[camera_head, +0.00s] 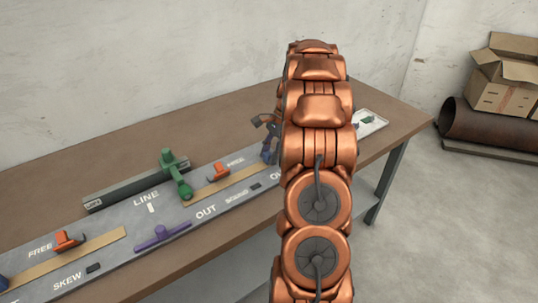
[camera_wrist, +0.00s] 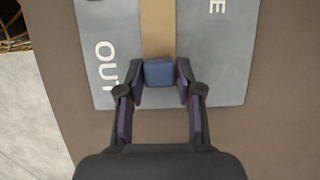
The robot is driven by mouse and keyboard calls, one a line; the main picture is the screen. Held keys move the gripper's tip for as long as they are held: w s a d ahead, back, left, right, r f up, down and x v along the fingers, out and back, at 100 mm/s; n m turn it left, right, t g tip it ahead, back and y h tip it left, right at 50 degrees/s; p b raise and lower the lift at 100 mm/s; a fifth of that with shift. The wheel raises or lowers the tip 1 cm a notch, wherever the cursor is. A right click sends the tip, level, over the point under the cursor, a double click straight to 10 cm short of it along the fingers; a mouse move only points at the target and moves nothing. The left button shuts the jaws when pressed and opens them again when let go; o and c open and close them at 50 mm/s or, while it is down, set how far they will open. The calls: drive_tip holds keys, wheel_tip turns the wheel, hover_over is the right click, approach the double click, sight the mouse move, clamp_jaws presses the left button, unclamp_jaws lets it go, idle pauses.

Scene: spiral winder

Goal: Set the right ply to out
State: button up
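The grey panel (camera_head: 115,262) lies on the table with printed words and tan strips. In the wrist view a blue block (camera_wrist: 158,72), which looks like the right ply, sits at the lower end of a tan strip (camera_wrist: 158,25). The word OUT (camera_wrist: 105,65) is on its left, and part of another word, E, is up to the right. My gripper (camera_wrist: 160,80) has one finger on each side of the block, and both appear to touch it.
A blue piece (camera_head: 3,284) is cut by the left edge. A pale tray (camera_head: 371,122) is at the table's right end.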

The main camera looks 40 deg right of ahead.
drive_tip(key=shift+o, duration=1.4)
drive_tip(key=shift+a, duration=0.15)
drive_tip(key=shift+r, duration=0.1)
drive_tip(key=v, duration=1.1)
drive_tip(key=shift+r, duration=0.35)
